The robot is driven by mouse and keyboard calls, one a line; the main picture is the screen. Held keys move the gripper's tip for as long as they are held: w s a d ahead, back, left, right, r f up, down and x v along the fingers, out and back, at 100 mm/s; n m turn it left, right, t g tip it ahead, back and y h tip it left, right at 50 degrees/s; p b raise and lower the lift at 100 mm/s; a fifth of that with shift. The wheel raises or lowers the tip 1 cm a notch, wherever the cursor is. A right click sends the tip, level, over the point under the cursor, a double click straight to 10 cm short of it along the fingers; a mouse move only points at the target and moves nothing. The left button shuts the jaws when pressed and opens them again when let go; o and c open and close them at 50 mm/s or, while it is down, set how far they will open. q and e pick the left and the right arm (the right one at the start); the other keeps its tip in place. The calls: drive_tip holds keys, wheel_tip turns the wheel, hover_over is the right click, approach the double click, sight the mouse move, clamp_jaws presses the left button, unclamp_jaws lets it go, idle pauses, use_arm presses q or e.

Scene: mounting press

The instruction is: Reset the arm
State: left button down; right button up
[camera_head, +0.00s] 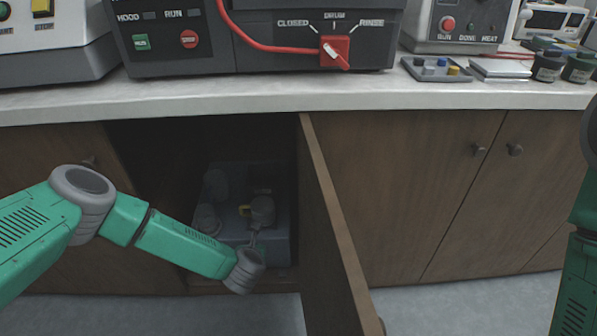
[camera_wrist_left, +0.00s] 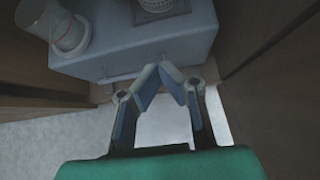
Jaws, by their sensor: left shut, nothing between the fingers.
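My left arm reaches in from the left, its end low at the mouth of an open cabinet (camera_head: 150,150). My left gripper (camera_wrist_left: 167,72) is shut and empty in the left wrist view, its fingertips together beside the lower edge of a blue-grey box (camera_wrist_left: 140,48). In the head view that box (camera_head: 277,235) sits in the shadowed cabinet, and the gripper is small and dark in front of it, hard to make out. Only part of my right arm shows at the right edge; its gripper is out of view.
An open cabinet door (camera_head: 335,235) stands just right of my left gripper. A pale counter (camera_head: 300,97) runs above, with a machine holding a red selector (camera_head: 335,50). A whitish-green container (camera_wrist_left: 68,30) sits on the box. Closed doors (camera_head: 400,180) lie to the right.

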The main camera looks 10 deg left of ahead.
use_arm(q)
drive_tip(key=s+d+m+g+h, duration=0.1)
drive_tip(key=s+d+m+h, duration=0.3)
drive_tip(key=s+d+m, duration=0.6)
drive_tip(key=s+d+r+m+g+h, duration=0.1)
drive_tip(key=s+r+m+g+h, duration=0.15)
drive_tip(key=s+m, duration=1.05)
drive_tip(key=s+a+r+m+g+y, duration=0.25)
drive_tip(key=s+a+m, duration=0.25)
drive_tip(key=a+m, duration=0.3)
drive_tip(key=s+a+r+m+g+y, duration=0.1)
drive_tip(key=s+a+r+m+g, duration=0.15)
drive_tip(key=s+a+m, duration=0.4)
wheel_tip(320, 180, up, 13)
drive_tip(key=w+a+m+p, duration=0.1)
drive_tip(key=m+p, duration=0.1)
drive_tip(key=p, duration=1.1)
drive_tip(key=shift+r, duration=0.2)
use_arm(e)
wheel_tip(320, 180, up, 13)
drive_tip(key=shift+a+r, duration=0.15)
drive_tip(key=shift+a, duration=0.3)
use_arm(q)
drive_tip(key=shift+d, duration=0.15)
use_arm(e)
drive_tip(key=shift+d, duration=0.15)
